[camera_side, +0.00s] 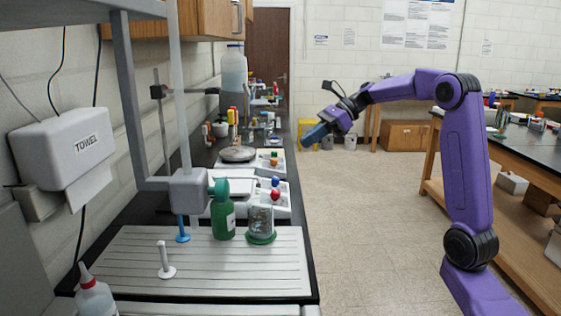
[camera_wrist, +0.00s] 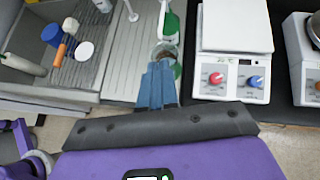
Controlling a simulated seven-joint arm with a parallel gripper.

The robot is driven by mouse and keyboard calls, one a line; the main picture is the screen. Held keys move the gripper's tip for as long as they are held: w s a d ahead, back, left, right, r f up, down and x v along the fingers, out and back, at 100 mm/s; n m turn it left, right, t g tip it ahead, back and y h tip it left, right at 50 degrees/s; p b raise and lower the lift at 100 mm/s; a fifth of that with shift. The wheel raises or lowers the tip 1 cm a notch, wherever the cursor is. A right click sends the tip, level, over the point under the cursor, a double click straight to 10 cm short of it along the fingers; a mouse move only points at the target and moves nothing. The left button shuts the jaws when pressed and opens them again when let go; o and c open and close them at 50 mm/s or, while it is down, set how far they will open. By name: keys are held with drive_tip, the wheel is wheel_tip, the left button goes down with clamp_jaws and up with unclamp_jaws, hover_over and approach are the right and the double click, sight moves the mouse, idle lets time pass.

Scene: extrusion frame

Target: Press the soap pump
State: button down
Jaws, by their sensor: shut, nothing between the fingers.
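The soap pump looks to be the green bottle (camera_side: 223,218) with a teal head and a white label. It stands upright on the ridged grey drainboard in the side view. My gripper (camera_side: 317,133) has blue fingers and is held in the air, right of the bench and well apart from the bottle. In the wrist view my gripper (camera_wrist: 159,66) is shut and empty, its fingers covering part of a glass jar below.
The glass jar (camera_side: 261,220) on a green base stands just right of the bottle. White and blue pegs (camera_side: 164,262) stand on the drainboard (camera_side: 120,255). Hotplates (camera_wrist: 235,50) line the bench.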

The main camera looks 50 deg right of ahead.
drive_tip(key=x, duration=1.3)
drive_tip(key=shift+a+f, duration=0.25)
drive_tip(key=shift+a, duration=0.05)
drive_tip(key=shift+f, duration=1.05)
drive_tip(key=v, duration=1.4)
drive_tip(key=shift+r, duration=0.15)
drive_tip(key=shift+w, duration=0.1)
